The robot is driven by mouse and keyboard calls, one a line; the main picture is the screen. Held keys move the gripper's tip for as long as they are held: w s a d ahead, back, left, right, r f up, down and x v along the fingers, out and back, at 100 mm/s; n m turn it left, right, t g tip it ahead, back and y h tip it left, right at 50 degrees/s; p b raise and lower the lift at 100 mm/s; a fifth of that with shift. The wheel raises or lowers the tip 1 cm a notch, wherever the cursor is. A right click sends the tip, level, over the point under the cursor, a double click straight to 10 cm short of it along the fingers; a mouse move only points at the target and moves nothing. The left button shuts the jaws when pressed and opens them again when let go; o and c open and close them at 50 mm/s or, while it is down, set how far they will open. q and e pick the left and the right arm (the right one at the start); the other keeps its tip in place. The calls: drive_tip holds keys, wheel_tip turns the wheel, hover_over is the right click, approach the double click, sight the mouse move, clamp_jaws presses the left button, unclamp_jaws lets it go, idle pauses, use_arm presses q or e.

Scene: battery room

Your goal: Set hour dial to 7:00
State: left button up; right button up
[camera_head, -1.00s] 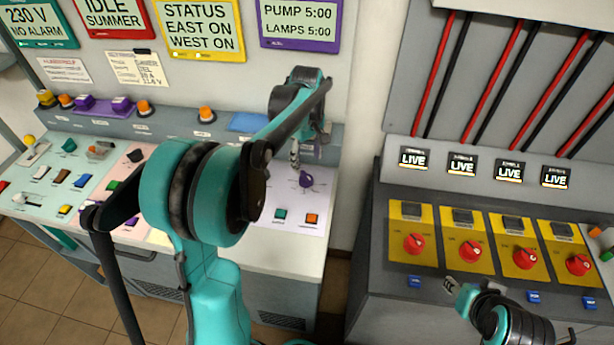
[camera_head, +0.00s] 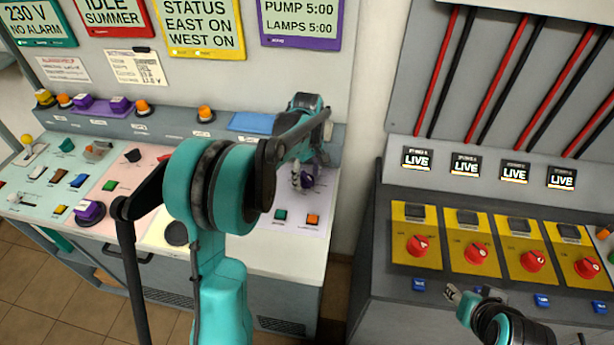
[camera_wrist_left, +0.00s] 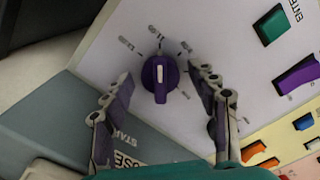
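The purple hour dial (camera_wrist_left: 160,80) is on the pale panel in the left wrist view, its white mark pointing up in the picture among small labels. In the head view the dial (camera_head: 307,181) is partly hidden by my left gripper (camera_head: 299,176). In the left wrist view my left gripper (camera_wrist_left: 161,88) is open, one finger on each side of the dial, with gaps between. The purple-framed display (camera_head: 300,22) reads PUMP 5:00 and LAMPS 5:00. My right gripper (camera_head: 455,294) is in front of the right-hand console; its opening is unclear.
A green ENTER button (camera_wrist_left: 272,26) and a purple switch (camera_wrist_left: 298,75) are near the dial. An orange button (camera_head: 312,219) is on the same panel. The right console has several red knobs (camera_head: 418,246) on yellow plates. My left arm hides part of the left console.

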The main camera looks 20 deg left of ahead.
use_arm(q)
drive_tip(key=c, duration=1)
drive_tip(key=shift+o, duration=0.2)
drive_tip(key=shift+m, duration=0.3)
drive_tip(key=m+p, duration=0.1)
drive_tip(key=m, duration=0.2)
drive_tip(key=shift+m+p, duration=0.35)
drive_tip(key=shift+m, duration=0.05)
drive_tip(key=m+p, duration=0.1)
drive_tip(key=m, duration=0.3)
drive_tip(key=m+p, duration=0.1)
drive_tip(key=m, duration=0.4)
drive_tip(key=shift+m+p, duration=0.3)
drive_tip(key=shift+m, duration=1.9)
